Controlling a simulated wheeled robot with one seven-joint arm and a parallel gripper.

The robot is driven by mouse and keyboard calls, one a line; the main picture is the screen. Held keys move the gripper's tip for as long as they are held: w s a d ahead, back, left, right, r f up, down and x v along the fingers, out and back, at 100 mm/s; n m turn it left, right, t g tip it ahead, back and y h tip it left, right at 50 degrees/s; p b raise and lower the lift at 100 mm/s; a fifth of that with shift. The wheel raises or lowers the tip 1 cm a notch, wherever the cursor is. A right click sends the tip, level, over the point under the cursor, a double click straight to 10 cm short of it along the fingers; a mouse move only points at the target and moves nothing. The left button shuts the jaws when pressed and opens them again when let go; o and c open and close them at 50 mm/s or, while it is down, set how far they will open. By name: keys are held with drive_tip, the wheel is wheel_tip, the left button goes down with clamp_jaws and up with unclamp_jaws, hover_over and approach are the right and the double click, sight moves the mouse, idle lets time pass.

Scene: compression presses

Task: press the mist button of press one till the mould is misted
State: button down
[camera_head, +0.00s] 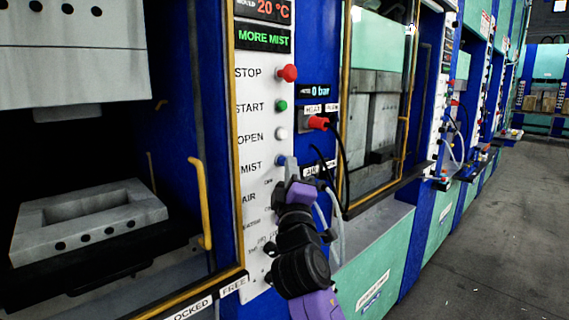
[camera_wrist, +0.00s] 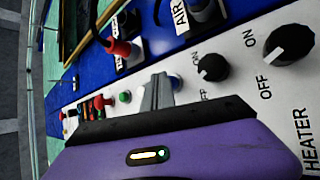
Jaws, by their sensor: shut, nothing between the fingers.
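The press's white control panel (camera_head: 252,130) carries a column of buttons: red STOP (camera_head: 287,73), green START (camera_head: 281,105), white OPEN (camera_head: 281,133) and a blue MIST button (camera_head: 281,160). The panel's display (camera_head: 263,38) reads "MORE MIST" in green. My gripper (camera_head: 290,163) is shut and empty, its fingertips right at the MIST button. In the wrist view the shut fingers (camera_wrist: 157,92) partly cover the blue button (camera_wrist: 176,82); I cannot tell whether they touch it. The grey mould's lower half (camera_head: 35,240) lies in the open press, below the upper half (camera_head: 70,65).
A yellow handle (camera_head: 201,205) and frame stand left of the panel. A red connector (camera_head: 318,123) with a black hose hangs right of it, under a display reading "0 bar". Black heater knobs (camera_wrist: 290,42) are close to my gripper. Floor at right (camera_head: 480,230) is clear.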

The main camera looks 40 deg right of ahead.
drive_tip(key=shift+w, duration=0.3)
drive_tip(key=shift+s, duration=0.1)
idle(0.4)
drive_tip(key=shift+s+p, duration=0.3)
drive_tip(key=shift+s, duration=0.55)
drive_tip(key=s+p, duration=0.2)
drive_tip(key=s, duration=0.3)
drive_tip(key=shift+d, duration=0.1)
idle(0.8)
